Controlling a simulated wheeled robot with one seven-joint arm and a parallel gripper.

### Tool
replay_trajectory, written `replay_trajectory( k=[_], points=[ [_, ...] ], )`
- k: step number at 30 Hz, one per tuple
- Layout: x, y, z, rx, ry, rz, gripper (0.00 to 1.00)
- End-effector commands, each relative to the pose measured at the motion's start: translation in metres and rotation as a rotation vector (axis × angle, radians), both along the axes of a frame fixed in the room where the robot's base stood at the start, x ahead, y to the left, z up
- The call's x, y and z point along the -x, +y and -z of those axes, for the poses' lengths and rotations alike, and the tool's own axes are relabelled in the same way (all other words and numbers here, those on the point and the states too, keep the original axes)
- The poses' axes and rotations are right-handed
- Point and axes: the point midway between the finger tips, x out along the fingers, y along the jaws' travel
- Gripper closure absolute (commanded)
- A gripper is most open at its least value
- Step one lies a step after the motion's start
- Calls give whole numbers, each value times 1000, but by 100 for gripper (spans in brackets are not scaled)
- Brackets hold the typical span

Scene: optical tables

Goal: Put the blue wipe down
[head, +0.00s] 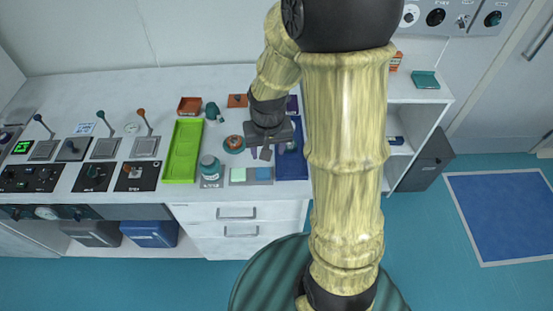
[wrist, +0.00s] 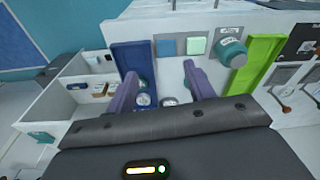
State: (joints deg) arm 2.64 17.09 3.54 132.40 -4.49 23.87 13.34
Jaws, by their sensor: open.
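A small blue square, which looks like the blue wipe (head: 263,173), lies flat on the worktop beside a mint-green square (head: 238,174). In the wrist view the blue square (wrist: 167,47) and the mint square (wrist: 196,45) lie on grey patches, ahead of my fingers. My gripper (head: 262,152) is over the worktop, just behind the two squares in the head view. In the wrist view its two purple fingers (wrist: 160,82) are spread apart, with nothing held between them.
A blue tray (head: 292,168) is right of the squares, partly hidden by my arm. A teal jar (head: 210,168) and a green tray (head: 182,150) are to the left. A round reddish-teal item (head: 234,143) stands close to my gripper. Control panels with levers fill the left.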

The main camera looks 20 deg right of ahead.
Motion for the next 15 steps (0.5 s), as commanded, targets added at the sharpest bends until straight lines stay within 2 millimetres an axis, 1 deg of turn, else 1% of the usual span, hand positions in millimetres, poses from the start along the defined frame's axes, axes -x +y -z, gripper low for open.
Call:
replay_trajectory(
  k=[1, 3, 7, 10, 15],
  points=[
    [15, 0, -12, 4, -25, -27, 47],
    [34, 0, -23, 7, -52, -63, 47],
    [63, 0, -37, 12, -94, -120, 47],
    [75, 0, -41, 14, -110, -144, 47],
    [78, 0, -41, 14, -113, -153, 47]
  ],
)
